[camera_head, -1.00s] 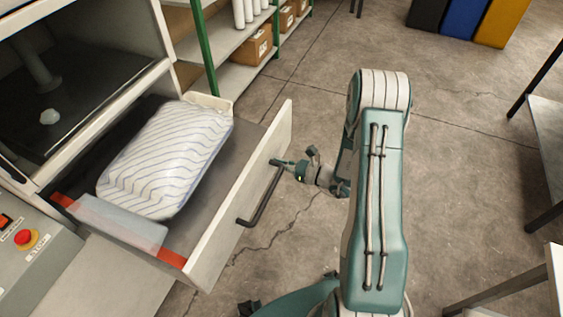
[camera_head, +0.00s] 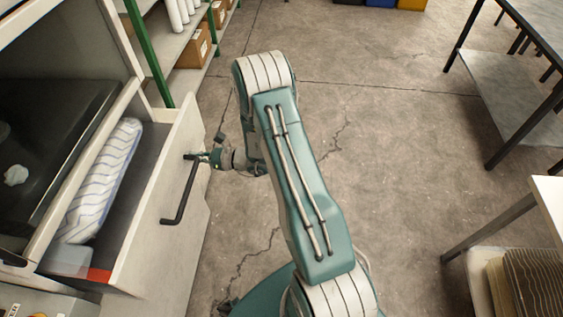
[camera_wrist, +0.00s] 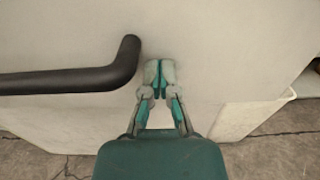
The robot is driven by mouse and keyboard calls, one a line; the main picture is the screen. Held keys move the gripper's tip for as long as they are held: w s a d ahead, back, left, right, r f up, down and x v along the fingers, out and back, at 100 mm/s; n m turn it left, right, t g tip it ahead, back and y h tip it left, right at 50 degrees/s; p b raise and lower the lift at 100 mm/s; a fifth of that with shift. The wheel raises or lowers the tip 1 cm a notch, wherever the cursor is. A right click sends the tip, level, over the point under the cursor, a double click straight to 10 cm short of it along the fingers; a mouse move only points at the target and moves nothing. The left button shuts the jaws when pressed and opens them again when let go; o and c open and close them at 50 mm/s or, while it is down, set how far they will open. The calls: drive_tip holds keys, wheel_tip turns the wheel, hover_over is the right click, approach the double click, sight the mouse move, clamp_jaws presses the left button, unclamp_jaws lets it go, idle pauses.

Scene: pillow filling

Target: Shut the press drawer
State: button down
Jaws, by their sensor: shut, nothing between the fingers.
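The press drawer (camera_head: 168,222) stands partly open at the left of the head view, with a striped pillow (camera_head: 103,185) inside that is partly under the press housing. Its white front carries a dark bar handle (camera_head: 181,196). My gripper (camera_head: 203,157) is at the drawer front, near the upper end of the handle. In the wrist view my gripper (camera_wrist: 160,76) is shut and empty, its tips at the white front panel (camera_wrist: 215,45), just right of the bent end of the handle (camera_wrist: 75,80). Whether the tips touch the panel is hard to tell.
A shelf with a green post (camera_head: 146,50), white rolls and cardboard boxes (camera_head: 196,45) stands beyond the press. Tables (camera_head: 520,90) stand at the right. The concrete floor (camera_head: 385,150) between is clear.

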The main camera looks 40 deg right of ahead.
sight(153, 158)
drive_tip(key=x, duration=1.4)
drive_tip(key=shift+s+a, duration=0.1)
drive_tip(key=shift+r, duration=0.1)
drive_tip(key=shift+a, duration=0.1)
